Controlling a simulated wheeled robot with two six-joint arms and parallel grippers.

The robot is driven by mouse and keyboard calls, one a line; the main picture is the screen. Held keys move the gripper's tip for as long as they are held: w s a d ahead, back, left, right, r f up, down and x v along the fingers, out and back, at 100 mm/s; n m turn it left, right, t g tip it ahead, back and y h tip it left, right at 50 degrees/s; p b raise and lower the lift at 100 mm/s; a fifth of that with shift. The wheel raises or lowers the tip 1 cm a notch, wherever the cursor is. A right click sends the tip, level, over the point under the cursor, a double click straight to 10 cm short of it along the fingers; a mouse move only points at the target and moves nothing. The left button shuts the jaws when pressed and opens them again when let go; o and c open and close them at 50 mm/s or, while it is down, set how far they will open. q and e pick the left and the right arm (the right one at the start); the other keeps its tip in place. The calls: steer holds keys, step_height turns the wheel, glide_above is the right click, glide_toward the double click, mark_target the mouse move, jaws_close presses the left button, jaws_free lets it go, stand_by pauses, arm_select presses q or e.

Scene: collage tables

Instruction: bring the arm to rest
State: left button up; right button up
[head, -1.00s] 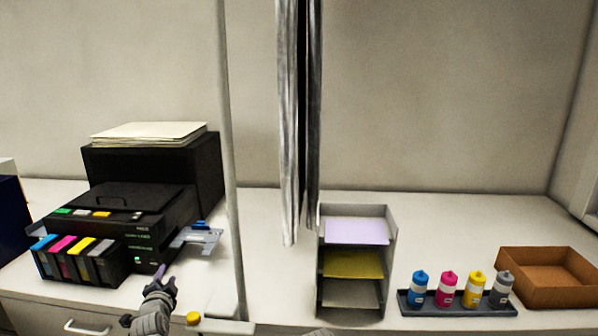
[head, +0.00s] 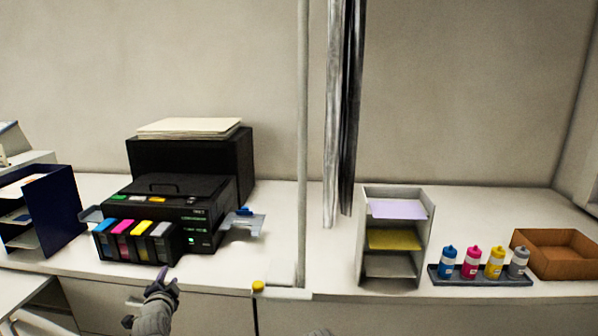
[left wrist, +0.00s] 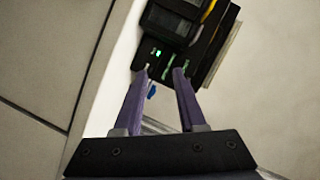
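My left gripper (head: 167,276) is in the lower left of the head view, in front of the counter's front edge and below the black printer (head: 172,205). In the left wrist view its two purple fingers (left wrist: 162,72) are apart with nothing between them, so it is open and empty. The printer also shows beyond the fingertips in that view (left wrist: 170,40), apart from them as far as I can tell. My right gripper is not in view.
The white counter (head: 275,262) carries a paper sorter (head: 364,245), a tray of ink bottles (head: 480,276) and a brown box (head: 560,264). A dark blue rack (head: 58,208) stands left of the printer.

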arm_select(q)
steer(key=s+d+f+n+g+h, duration=0.15)
steer(key=s+d+f+g, duration=0.25)
steer(key=d+f, duration=0.5)
steer(key=s+d+f+g+h, duration=0.3)
steer(key=d+f+g, duration=0.1)
steer(key=d, duration=0.9)
steer(key=s+d+f+n+g+y, duration=0.1)
steer(key=s+d+f+n+g, duration=0.1)
steer(key=s, duration=0.6)
steer(key=s+d+f+n+g+y, duration=0.1)
steer(key=s+d+f+n+g, duration=0.1)
steer(key=s+d+g, duration=0.3)
steer(key=s+d, duration=0.1)
steer(key=s, duration=0.3)
steer(key=shift+f, duration=0.2)
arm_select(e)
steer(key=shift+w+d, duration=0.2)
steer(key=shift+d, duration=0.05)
